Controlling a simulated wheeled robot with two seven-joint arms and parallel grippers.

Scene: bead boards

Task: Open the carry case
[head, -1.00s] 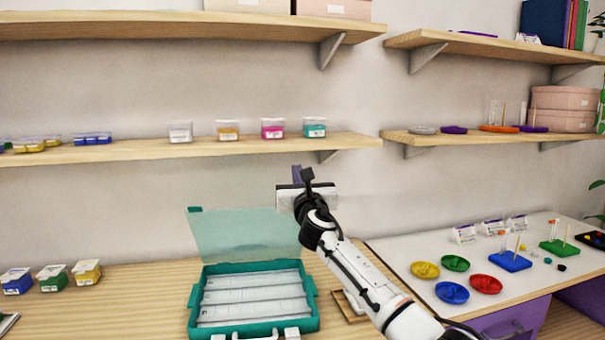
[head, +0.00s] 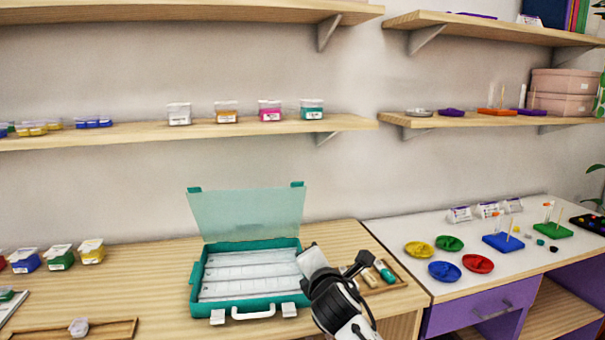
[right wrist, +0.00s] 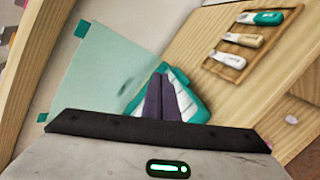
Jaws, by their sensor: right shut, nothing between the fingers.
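The teal carry case (head: 196,290) sits on the wooden bench in the head view. Its clear lid (head: 247,213) stands raised at the back, and the white compartments inside are bare. Two white latches and a white handle (head: 253,312) are on its front. My right gripper (head: 311,258) is at the right edge of the case in the head view. In the right wrist view its dark fingers (right wrist: 160,98) are together and empty, in front of the case (right wrist: 195,98) and lid (right wrist: 100,75). My left gripper is not in view.
A wooden tray (head: 400,279) with several small tools lies right of the case. A wooden tray (head: 110,329) with a small clear item is at the front left. Small coloured boxes (head: 58,259) stand left. A white table (head: 400,235) with coloured dishes is at the right.

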